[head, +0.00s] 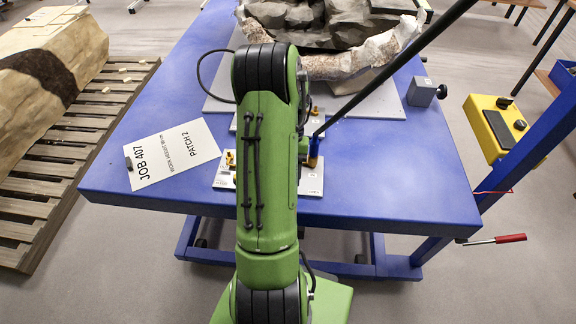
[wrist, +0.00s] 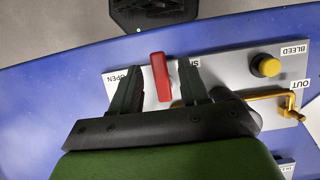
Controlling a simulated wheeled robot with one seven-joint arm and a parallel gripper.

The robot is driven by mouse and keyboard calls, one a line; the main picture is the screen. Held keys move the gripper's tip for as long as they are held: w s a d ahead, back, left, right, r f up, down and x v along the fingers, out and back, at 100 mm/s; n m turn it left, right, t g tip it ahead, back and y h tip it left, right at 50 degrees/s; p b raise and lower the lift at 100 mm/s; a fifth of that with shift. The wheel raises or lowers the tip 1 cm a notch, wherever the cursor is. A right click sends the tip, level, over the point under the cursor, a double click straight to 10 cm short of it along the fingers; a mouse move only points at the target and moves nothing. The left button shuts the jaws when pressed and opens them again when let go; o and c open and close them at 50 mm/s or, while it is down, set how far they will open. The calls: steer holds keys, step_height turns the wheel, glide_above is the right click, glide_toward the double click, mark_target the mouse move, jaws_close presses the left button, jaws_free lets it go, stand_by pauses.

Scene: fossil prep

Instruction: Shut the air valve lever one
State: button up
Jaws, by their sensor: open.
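The red lever (wrist: 161,77) shows in the wrist view on a pale plate (wrist: 220,77), between a label reading OPEN on the left and a partly covered label starting SH on the right. My gripper (wrist: 158,64) is open, with one dark finger on each side of the lever. In the head view my green arm hides the lever and most of the gripper; part of the plate (head: 312,183) shows on the blue table's near edge.
On the plate are a yellow button (wrist: 267,66) marked BLEED and a brass fitting (wrist: 270,96) near OUT. In the head view, a JOB 407 card (head: 172,153) lies left on the blue table (head: 400,185). A black bar (head: 400,62) slants over the table. A large fossil block (head: 335,25) sits behind.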

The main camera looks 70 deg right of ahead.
steer(key=p+v, duration=0.4)
steer(key=v, duration=1.1)
steer(key=shift+r, duration=0.25)
steer(key=shift+d, duration=0.1)
